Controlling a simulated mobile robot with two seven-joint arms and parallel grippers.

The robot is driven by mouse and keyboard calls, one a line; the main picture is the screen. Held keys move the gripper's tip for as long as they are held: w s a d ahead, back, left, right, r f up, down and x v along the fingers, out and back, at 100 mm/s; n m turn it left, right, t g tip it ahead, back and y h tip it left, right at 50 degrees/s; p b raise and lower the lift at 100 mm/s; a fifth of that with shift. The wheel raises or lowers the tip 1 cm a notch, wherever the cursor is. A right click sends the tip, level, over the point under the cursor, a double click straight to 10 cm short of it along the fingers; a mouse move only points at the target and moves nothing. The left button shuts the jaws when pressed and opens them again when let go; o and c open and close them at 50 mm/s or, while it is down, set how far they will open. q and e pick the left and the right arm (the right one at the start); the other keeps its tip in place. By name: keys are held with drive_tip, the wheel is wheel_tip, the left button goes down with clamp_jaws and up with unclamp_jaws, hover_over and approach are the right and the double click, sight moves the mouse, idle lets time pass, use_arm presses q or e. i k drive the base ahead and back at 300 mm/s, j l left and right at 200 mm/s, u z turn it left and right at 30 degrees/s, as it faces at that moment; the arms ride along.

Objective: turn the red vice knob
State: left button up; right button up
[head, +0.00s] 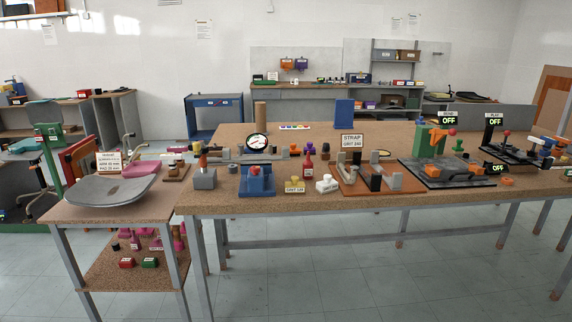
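Other red knobs show farther right: a red ball (452,132) on the green stand and a red knob (507,133) on the dark device. Neither of my grippers is in the head view.
A lower side table (120,212) with a grey pan (110,191) adjoins at left. The floor in front is clear.

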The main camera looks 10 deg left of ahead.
sight(255, 169)
drive_tip(key=i+l+u, duration=0.45)
drive_tip(key=i+l, duration=0.6)
drive_tip(key=i, duration=0.15)
